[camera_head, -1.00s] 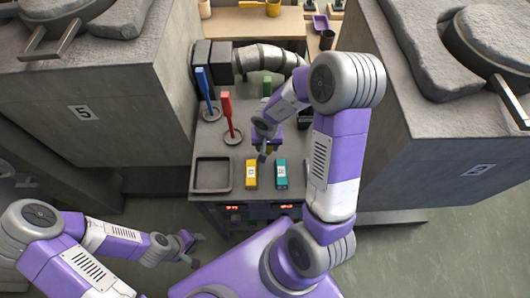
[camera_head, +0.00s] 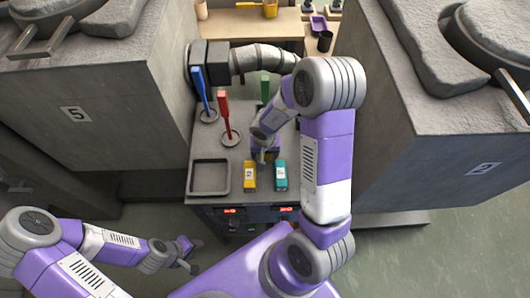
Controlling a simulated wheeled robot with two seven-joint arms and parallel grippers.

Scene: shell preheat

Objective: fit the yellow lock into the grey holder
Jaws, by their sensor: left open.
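The yellow lock (camera_head: 250,178), a small upright-labelled block, lies on the grey bench top near its front edge. A shallow square grey tray (camera_head: 196,178), which may be the grey holder, sits just left of it. My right gripper (camera_head: 265,158) points down just behind the yellow lock and the teal block. Its fingers are small and partly hidden by its own arm, so I cannot tell their opening or any contact. My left gripper (camera_head: 188,256) is open and empty, low at the left, in front of the bench and away from the lock.
A teal block (camera_head: 280,177) lies right of the yellow lock. Blue (camera_head: 200,86), red (camera_head: 224,112) and green (camera_head: 265,88) upright handles stand behind, the first two in round grey bases. Large grey blocks marked 5 (camera_head: 76,114) and 2 (camera_head: 483,168) flank the bench.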

